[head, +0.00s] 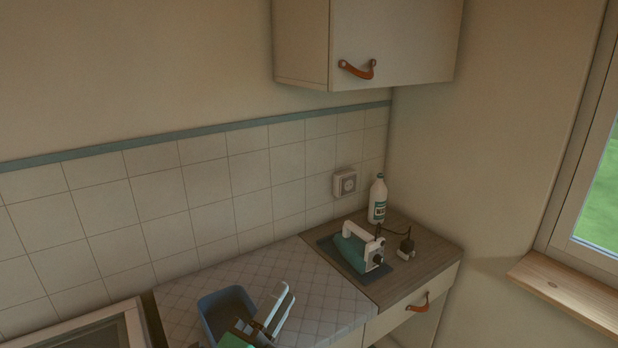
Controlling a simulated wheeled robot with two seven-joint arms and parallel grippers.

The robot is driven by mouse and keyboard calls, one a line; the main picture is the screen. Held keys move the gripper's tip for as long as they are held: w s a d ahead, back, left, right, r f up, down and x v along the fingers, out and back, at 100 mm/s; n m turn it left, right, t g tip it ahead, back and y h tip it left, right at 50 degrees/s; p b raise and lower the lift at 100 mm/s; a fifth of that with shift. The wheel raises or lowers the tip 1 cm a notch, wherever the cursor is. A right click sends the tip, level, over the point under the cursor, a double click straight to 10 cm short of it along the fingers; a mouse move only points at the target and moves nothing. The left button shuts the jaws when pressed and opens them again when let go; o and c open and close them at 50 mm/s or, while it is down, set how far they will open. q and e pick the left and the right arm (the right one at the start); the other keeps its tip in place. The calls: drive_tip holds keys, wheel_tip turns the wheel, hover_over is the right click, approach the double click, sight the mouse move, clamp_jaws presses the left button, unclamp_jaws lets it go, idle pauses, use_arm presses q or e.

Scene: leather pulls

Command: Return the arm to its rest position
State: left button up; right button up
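My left gripper (284,297) shows at the bottom of the head view, above the patterned countertop and just right of the blue tub. Its two pale fingers point up and to the right, with a narrow gap between them and nothing seen in it. A green part of my arm shows below it at the picture's bottom edge; the rest of the arm is out of view. My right gripper is not in view.
The blue tub (209,322) stands on the patterned countertop (330,292). A wall cabinet (400,35) hangs above; a drawer (400,314) is below.

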use_arm(q)
drive_tip(key=s+a+f+n+g+y, duration=0.1)
drive_tip(key=a+f+n+g+y, duration=0.2)
drive_tip(key=a+f+n+y, duration=0.4)
drive_tip(key=s+a+f+n+g+y, duration=0.2)
drive_tip(key=a+f+n+g+y, duration=0.15)
drive_tip(key=a+f+n, duration=0.4)
drive_tip(key=s+a+f+n+g, duration=0.2)
drive_tip(key=s+f+n+g, duration=0.25)
drive_tip(key=s+f, duration=0.45)
drive_tip(key=s+a+f+n+g, duration=0.25)
drive_tip(key=s+f+g, duration=0.25)
drive_tip(key=s+f, duration=0.45)
wheel_tip(320, 180, down, 28)
drive_tip(key=d+g, duration=0.1)
drive_tip(key=s+a+f, duration=0.1)
drive_tip(key=s+f, duration=0.9)
drive_tip(key=s+a+f+g+y, duration=0.1)
drive_tip(key=s+a+f, duration=0.1)
drive_tip(key=s+f, duration=0.8)
drive_tip(key=shift+a+f, duration=0.25)
drive_tip(key=shift+f, duration=0.15)
